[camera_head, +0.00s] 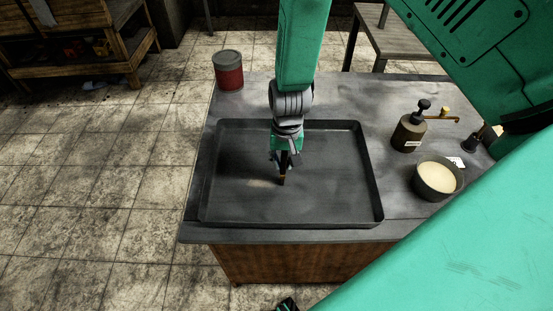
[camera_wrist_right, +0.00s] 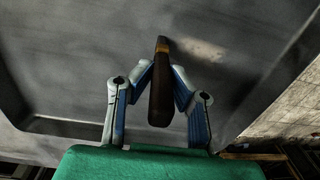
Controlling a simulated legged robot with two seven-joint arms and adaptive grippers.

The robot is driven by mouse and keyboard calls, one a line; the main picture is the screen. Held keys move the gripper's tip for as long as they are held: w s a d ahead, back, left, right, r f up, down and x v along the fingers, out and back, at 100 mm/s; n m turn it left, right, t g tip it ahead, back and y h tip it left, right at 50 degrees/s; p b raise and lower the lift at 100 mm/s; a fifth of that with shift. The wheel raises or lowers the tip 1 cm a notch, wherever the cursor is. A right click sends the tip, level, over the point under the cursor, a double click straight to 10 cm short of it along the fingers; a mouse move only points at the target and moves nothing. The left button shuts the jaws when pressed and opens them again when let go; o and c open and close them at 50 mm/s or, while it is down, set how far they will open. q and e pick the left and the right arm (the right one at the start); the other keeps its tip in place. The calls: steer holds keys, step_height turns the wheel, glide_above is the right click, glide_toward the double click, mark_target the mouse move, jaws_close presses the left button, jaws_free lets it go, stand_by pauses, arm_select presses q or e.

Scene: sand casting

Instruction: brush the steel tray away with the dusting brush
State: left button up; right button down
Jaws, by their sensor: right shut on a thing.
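The steel tray (camera_head: 230,208) is a wide, dark, shallow pan with raised walls, lying flat on the bench. A pale dusty patch (camera_head: 261,183) lies on its floor, left of the brush, and also shows in the right wrist view (camera_wrist_right: 203,50). My right gripper (camera_head: 282,160) points down over the middle of the tray. It is shut on the dusting brush (camera_wrist_right: 161,95), which has a dark handle and a brass-coloured band. The brush's tip points at the tray floor; I cannot tell whether it touches.
A red can (camera_head: 228,72) stands at the bench's back left. A dark pump bottle (camera_head: 409,133) and a bowl of pale powder (camera_head: 437,179) stand right of the tray. A wooden table (camera_head: 399,36) stands behind. Bare bench top (camera_head: 350,100) shows behind the tray.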

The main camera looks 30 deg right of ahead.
stand_by(0.3)
steer(key=shift+w+a+p, duration=0.15)
steer(key=shift+w+a, duration=0.7)
steer(key=shift+a, duration=0.35)
steer(key=shift+w+a+p, duration=0.15)
steer(key=shift+w+a, duration=0.7)
steer(key=shift+a, duration=0.3)
steer(key=shift+w+a+b, duration=0.1)
steer(key=shift+w+a, duration=0.6)
steer(key=shift+a, duration=0.25)
steer(key=shift+w+a+b, duration=0.15)
steer(key=shift+w+a, duration=0.5)
steer(key=shift+a, duration=0.25)
steer(key=shift+w+a+b, duration=0.1)
steer(key=shift+w+a, duration=0.6)
steer(key=shift+a, duration=0.25)
steer(key=shift+r, duration=0.1)
step_height(320, 180, up, 8)
steer(key=p, duration=0.6)
